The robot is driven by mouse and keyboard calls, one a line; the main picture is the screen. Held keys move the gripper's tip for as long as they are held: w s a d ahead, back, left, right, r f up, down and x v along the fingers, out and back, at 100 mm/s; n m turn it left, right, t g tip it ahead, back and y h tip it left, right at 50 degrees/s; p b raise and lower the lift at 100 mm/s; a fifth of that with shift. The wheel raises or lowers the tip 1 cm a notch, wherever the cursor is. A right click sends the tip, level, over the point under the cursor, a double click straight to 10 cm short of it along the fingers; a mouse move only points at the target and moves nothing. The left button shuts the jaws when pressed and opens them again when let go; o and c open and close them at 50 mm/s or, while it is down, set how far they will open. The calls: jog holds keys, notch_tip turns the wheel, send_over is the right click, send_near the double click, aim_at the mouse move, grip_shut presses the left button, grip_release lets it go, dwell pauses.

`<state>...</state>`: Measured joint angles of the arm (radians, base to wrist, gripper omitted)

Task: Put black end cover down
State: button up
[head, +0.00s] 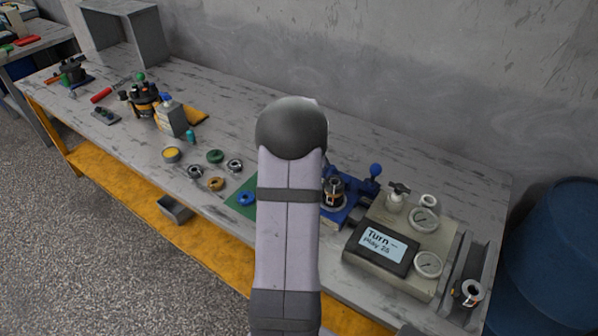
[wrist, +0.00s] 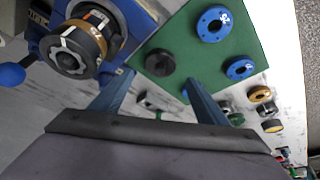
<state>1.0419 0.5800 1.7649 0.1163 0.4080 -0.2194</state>
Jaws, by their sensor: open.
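The black end cover (wrist: 160,63), a dark ring, lies flat on the green mat (wrist: 180,40) near its corner in the wrist view. My gripper (wrist: 158,80) is open, with one blue-grey finger on each side below the cover in the picture. Nothing is held between the fingers, and the cover appears just beyond the fingertips. I cannot tell whether a finger touches it. In the head view my arm hides the gripper and the cover; only the left part of the mat (head: 233,208) shows.
Two blue rings (wrist: 213,24) (wrist: 240,68) lie on the mat. A blue fixture (wrist: 125,15) holding a motor part (wrist: 82,47) stands to the left in the wrist view. A gauge unit (head: 400,243) stands right of my arm. Several coloured rings (head: 215,156) lie left of the mat.

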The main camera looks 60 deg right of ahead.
jog(key=v, duration=0.6)
jog(key=shift+b, duration=0.35)
jog(key=w+a+f+n+y, duration=0.1)
jog(key=w+a+n, duration=0.2)
jog(key=a, duration=1)
jog(key=w+a+n+y, duration=0.2)
jog(key=w+a+n, duration=0.1)
jog(key=a, duration=1.1)
jog(key=s+a+f+n+g, duration=0.1)
jog(key=s+a+n, duration=0.1)
jog(key=s+a, duration=0.3)
jog(key=s+a+f+n+g, duration=0.1)
jog(key=s+a, duration=0.4)
jog(key=a, duration=0.6)
jog(key=shift+s+n+g+y, duration=0.2)
jog(key=shift+n+g+y, duration=0.15)
jog(key=shift+n, duration=0.45)
jog(key=shift+a+f, duration=0.1)
jog(key=shift+a, duration=0.05)
